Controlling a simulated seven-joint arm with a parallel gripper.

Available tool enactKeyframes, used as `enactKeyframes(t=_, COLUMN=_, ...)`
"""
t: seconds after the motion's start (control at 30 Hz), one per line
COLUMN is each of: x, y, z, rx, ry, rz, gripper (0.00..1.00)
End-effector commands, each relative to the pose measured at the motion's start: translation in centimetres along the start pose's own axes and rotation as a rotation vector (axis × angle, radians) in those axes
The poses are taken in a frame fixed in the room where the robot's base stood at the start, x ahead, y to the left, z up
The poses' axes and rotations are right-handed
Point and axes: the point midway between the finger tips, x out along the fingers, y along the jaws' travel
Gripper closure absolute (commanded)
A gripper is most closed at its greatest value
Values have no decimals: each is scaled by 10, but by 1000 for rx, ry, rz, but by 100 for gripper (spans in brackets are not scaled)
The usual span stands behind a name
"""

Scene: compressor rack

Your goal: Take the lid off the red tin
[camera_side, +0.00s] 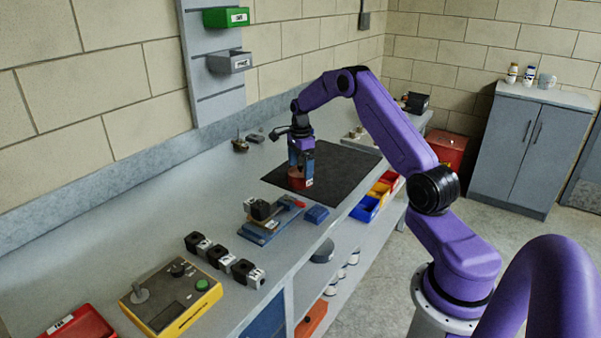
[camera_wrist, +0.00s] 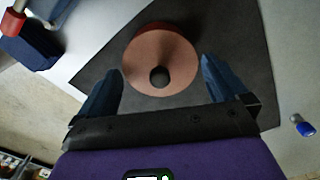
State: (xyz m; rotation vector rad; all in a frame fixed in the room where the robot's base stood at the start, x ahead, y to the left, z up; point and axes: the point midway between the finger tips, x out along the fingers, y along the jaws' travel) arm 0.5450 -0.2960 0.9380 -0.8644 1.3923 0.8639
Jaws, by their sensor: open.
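The red tin (camera_side: 297,183) stands on a dark mat, with a pale label on its side. In the wrist view its lid (camera_wrist: 148,52) is a round, copper-red disc with a dark round knob (camera_wrist: 159,77) near its middle. My gripper (camera_side: 301,165) is directly over the tin and pointing down. In the wrist view my gripper (camera_wrist: 162,68) is open, with one blue finger on each side of the lid and a gap to both. The lid appears to sit on the tin; its seam is too small to make out.
The dark mat (camera_side: 345,168) lies on a grey bench. A blue vise-like fixture (camera_side: 264,222) and a blue block (camera_side: 317,214) are nearer the camera. Coloured bins (camera_side: 378,195) line the front edge. A yellow control box (camera_side: 172,298) and black-and-white blocks stand nearer still. The mat around the tin is clear.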

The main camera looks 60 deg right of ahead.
Motion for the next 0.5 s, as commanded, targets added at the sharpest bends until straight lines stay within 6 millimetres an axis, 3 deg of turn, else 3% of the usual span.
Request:
enactKeyframes(t=0.17, x=0, y=0, z=0, rx=0, ry=0, rz=0, gripper=3)
enactKeyframes(t=0.27, x=0, y=0, z=0, rx=0, ry=0, rz=0, gripper=36)
enactKeyframes(t=0.3, x=0, y=0, z=0, rx=0, ry=0, rz=0, gripper=40)
enactKeyframes(t=0.5, x=-1, y=0, z=0, rx=0, ry=0, rz=0, gripper=41)
